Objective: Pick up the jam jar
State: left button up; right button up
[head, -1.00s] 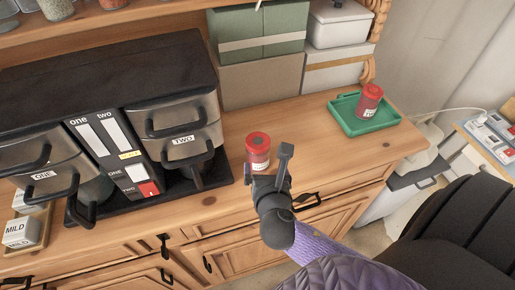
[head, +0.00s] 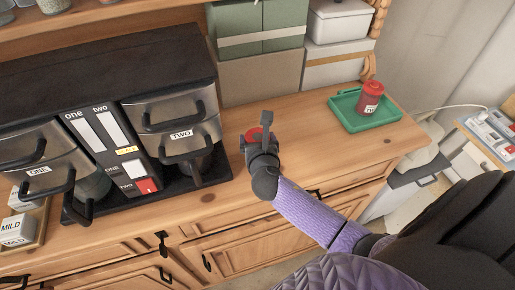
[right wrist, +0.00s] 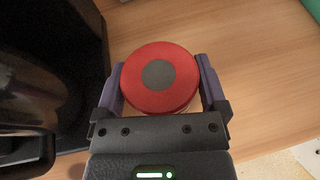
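A jam jar with a red lid (head: 254,134) stands on the wooden dresser top, mostly hidden behind my right gripper (head: 256,132) in the head view. In the right wrist view its round red lid (right wrist: 160,79) with a grey centre sits between the two fingers of the gripper (right wrist: 162,85). The fingers stand close along both sides of the lid and look open around the jar; firm contact cannot be made out. A second red-lidded jar (head: 369,99) stands on a green tray (head: 347,116) to the right. My left gripper is not in view.
The wood between the jar and the tray is clear.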

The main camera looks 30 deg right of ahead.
jog(key=c, duration=0.9)
